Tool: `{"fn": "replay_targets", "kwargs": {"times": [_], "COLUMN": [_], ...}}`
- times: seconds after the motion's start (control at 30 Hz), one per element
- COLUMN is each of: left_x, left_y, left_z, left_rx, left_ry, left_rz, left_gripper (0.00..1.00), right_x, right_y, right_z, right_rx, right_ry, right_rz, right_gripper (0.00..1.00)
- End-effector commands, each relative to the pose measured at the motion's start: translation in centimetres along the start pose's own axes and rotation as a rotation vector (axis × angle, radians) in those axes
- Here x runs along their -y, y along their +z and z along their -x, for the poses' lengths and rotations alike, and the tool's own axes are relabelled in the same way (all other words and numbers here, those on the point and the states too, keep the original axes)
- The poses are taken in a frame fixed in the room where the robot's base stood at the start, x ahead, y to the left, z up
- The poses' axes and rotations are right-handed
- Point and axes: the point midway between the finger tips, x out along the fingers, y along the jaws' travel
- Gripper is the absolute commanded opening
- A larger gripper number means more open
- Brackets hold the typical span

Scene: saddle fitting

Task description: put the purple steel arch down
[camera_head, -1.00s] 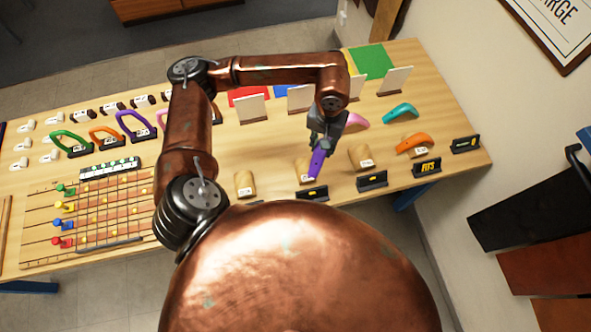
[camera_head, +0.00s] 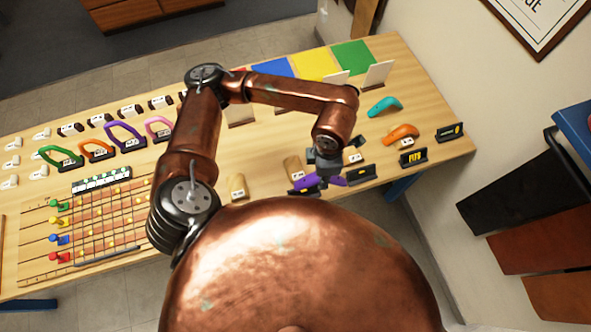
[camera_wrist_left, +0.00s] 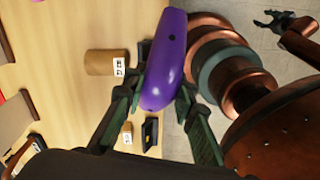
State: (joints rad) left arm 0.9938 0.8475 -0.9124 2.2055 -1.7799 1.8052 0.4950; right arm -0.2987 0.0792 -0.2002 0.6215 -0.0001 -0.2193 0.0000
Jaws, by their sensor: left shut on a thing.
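The purple steel arch (camera_head: 332,181) is in my left gripper (camera_head: 326,172), over the front edge of the table near the black label stands. In the left wrist view the purple arch (camera_wrist_left: 172,50) lies between the green fingers of the left gripper (camera_wrist_left: 158,97), which are shut on it. I cannot tell whether the arch touches anything below. My right gripper (camera_wrist_left: 273,20) seems to be the small dark claw at the top right of the wrist view; its jaws are too small to read.
Tan wooden blocks (camera_head: 237,187) and black label stands (camera_head: 361,173) line the front edge; one stand (camera_head: 413,158) reads FITS. An orange arch (camera_head: 402,133) and a teal arch (camera_head: 384,106) lie to the right. Coloured hoops (camera_head: 125,135) and a wire grid (camera_head: 110,220) are at the left.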

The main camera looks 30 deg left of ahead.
Motion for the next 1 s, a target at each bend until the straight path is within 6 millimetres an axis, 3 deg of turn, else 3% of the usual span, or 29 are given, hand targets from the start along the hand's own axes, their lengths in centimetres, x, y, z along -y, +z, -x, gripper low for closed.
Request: {"fn": "replay_targets", "kwargs": {"times": [0.2, 0.33, 0.7, 1.0], "left_x": [1.1, 0.4, -6.8, -10.0], "left_y": [0.0, -0.5, -4.7, -6.3], "left_z": [0.2, -0.1, -3.6, -8.2], "left_rx": [0.002, 0.000, -0.004, 0.000], "left_ry": [0.002, 0.002, 0.003, 0.001], "left_rz": [0.204, 0.244, 0.251, 0.243], "left_gripper": [0.00, 0.00, 0.00, 0.00], "right_x": [0.5, 0.4, -0.2, -0.4], "right_y": [-0.1, -0.1, -0.1, -0.2], "right_z": [0.2, 0.4, 2.1, 2.8], "right_rx": [-0.001, 0.000, 0.000, 0.000], "right_ry": [-0.005, -0.004, 0.001, 0.003], "right_rz": [-0.002, -0.002, -0.001, 0.000], "right_gripper": [0.43, 0.43, 0.43, 0.43]}}
